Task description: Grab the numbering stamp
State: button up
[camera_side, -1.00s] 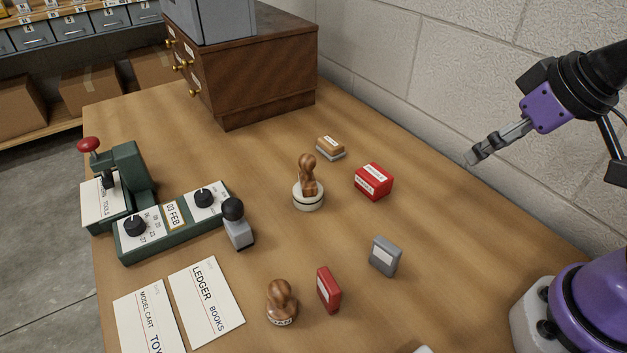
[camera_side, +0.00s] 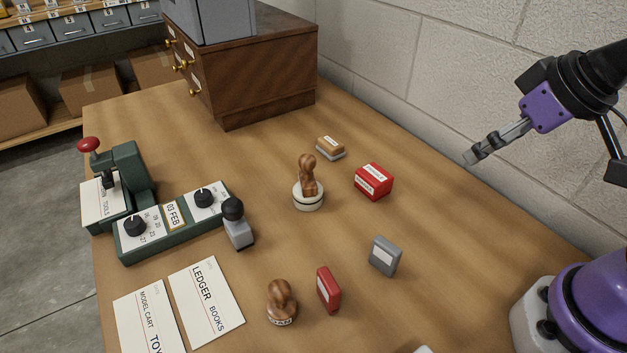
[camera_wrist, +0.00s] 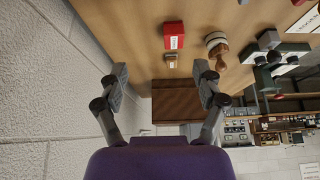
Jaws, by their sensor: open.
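A small stamp with a grey metal body and a round black knob (camera_side: 236,228) stands on the table in the side view, against the right end of the green date device. It looks like the numbering stamp, but I read no label on it. My gripper (camera_side: 478,153) is up at the right of the side view, well apart from this stamp and above the table near the wall. In the wrist view my gripper (camera_wrist: 161,78) shows two spread fingers with nothing between them.
A round-based wooden stamp (camera_side: 308,190), a red box (camera_side: 374,182), a tan block (camera_side: 330,147), a grey block (camera_side: 385,256), a red block (camera_side: 328,290) and a wooden-knob stamp (camera_side: 281,303) stand around the table. The green date device (camera_side: 150,250) and cards (camera_side: 206,305) lie left. A cabinet (camera_side: 260,85) stands behind.

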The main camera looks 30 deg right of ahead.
jog(key=n+y, duration=0.1)
jog(key=n, duration=0.1)
send_near(242, 215)
jog(key=x, duration=0.8)
jog(key=shift+f, duration=0.1)
jog(key=x, duration=0.5)
jog(key=shift+w+a+f, duration=0.2)
jog(key=shift+w+a, duration=0.05)
jog(key=shift+w, duration=0.2)
grip_shut()
